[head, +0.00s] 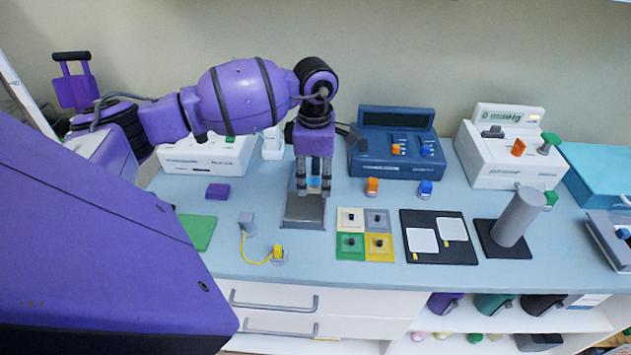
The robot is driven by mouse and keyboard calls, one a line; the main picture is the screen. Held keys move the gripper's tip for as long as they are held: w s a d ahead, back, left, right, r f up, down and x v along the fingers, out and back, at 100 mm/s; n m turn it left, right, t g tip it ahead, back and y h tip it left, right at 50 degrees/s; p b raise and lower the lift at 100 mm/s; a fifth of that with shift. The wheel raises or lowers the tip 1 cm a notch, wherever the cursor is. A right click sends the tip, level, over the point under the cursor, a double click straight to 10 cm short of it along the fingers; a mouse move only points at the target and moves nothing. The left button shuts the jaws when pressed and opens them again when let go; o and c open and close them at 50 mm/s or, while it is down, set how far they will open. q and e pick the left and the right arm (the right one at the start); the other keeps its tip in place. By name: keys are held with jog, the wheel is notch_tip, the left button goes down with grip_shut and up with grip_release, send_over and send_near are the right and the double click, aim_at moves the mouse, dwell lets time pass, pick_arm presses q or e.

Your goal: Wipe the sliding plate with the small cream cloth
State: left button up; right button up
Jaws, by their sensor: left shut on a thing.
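My left gripper (313,180) points straight down over a grey metal plate-like block (304,211) near the middle of the counter. It is shut on a small pale blue thing (314,183) between its fingertips; I cannot tell exactly what it is. The fingertips are at or just above the block's back part; contact is unclear. The block may be the sliding plate. No cream cloth is clearly recognisable; a cream square (345,224) with a dark knob lies right of the block, beside grey, green and yellow squares. My right gripper is not in view.
A blue console (370,166) and a white gauge unit (485,165) stand at the back. A yellow cable (256,262) lies left of the block. A black mat (457,255) with white cards and a grey cylinder (517,218) stand to the right. Bare counter (330,272) shows in front.

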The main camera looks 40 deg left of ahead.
pick_arm(q)
jog(key=shift+r+p, duration=0.45)
jog(key=shift+r, duration=1.05)
